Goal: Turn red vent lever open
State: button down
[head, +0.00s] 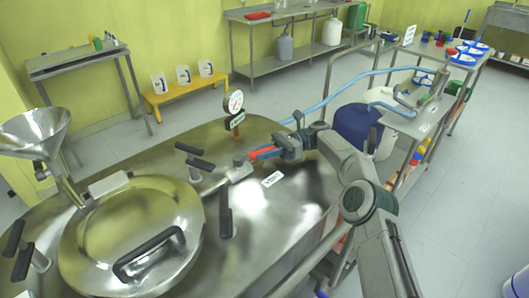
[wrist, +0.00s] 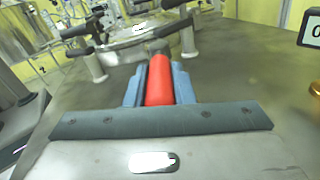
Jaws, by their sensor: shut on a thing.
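The red vent lever (head: 264,152) lies over the top of the steel reactor, at the end of a short steel valve fitting (head: 238,172) in the head view. My gripper (head: 276,151) reaches in from the right and is shut on the lever. In the wrist view the red lever (wrist: 158,82) runs lengthwise between the two blue-grey fingers of my gripper (wrist: 159,88). The far end of the lever points toward the valve fitting. The part of the lever nearest my palm is hidden.
A pressure gauge (head: 235,103) stands just behind the lever. Black-handled clamps (head: 194,160) and a round lid (head: 132,235) with a black handle are to the left. A steel funnel (head: 35,130) is at the far left. A blue hose (head: 345,88) runs behind my arm.

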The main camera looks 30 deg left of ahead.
jog(key=shift+r, duration=0.1)
dwell(0.3)
jog(key=c, duration=1.2)
grip_release()
jog(key=shift+c, duration=0.2)
